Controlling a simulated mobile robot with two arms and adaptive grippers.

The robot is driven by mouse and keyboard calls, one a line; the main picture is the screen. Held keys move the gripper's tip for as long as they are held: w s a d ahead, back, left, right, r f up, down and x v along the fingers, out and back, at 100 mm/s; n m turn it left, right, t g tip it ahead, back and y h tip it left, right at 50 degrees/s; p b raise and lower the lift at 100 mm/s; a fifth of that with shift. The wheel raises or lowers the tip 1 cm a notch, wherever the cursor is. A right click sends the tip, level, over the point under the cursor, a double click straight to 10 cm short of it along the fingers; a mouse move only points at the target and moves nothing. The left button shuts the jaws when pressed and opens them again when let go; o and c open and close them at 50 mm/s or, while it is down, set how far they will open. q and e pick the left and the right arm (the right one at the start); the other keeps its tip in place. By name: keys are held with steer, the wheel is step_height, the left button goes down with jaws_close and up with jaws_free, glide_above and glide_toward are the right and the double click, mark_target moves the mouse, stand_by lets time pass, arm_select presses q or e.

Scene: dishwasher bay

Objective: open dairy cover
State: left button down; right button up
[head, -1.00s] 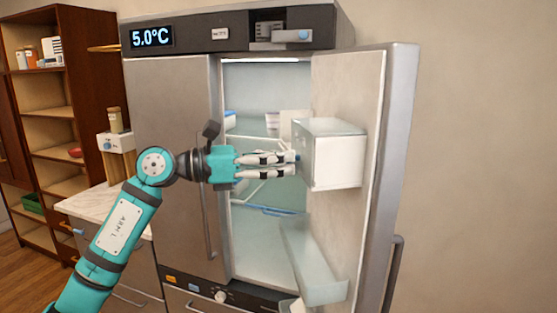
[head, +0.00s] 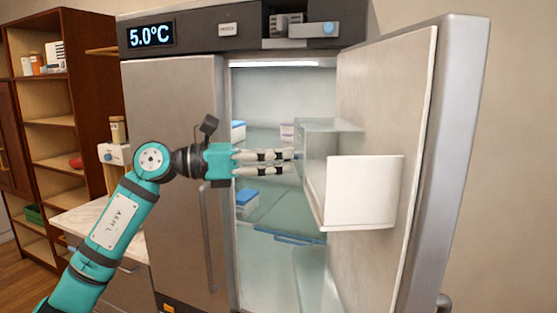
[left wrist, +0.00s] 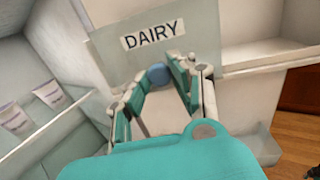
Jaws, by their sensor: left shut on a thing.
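The dairy cover (left wrist: 150,62) is a greyish, see-through panel with a "DAIRY" label (left wrist: 152,36) in the left wrist view. It belongs to the bin on the inside of the fridge door; in the head view its pale pane (head: 312,143) is partly see-through. My left gripper (head: 293,161) reaches in from the left and its fingertips meet the cover's side of the bin. In the left wrist view the fingers are shut on a blue knob (left wrist: 158,75) below the label. How far the cover stands from the bin is hard to tell. My right gripper is out of view.
The fridge door (head: 460,150) stands open at the right. The bin's white wall (head: 365,190) sticks out near the fingers. Cartons (left wrist: 48,93) sit on a shelf inside. The left fridge door (head: 170,190) is closed.

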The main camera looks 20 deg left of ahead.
arm_select(q)
steer(key=c, duration=1.4)
jaws_free()
steer(key=shift+s+d+r, duration=0.1)
steer(key=shift+s+d, duration=0.2)
steer(key=shift+d, duration=0.15)
steer(key=o, duration=0.3)
steer(key=shift+d, duration=0.2)
steer(key=shift+w, duration=0.2)
steer(key=v, duration=1.2)
steer(key=shift+a, duration=0.2)
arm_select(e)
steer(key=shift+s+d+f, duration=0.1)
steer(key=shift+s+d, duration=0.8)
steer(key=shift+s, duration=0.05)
arm_select(q)
steer(key=shift+w, duration=0.1)
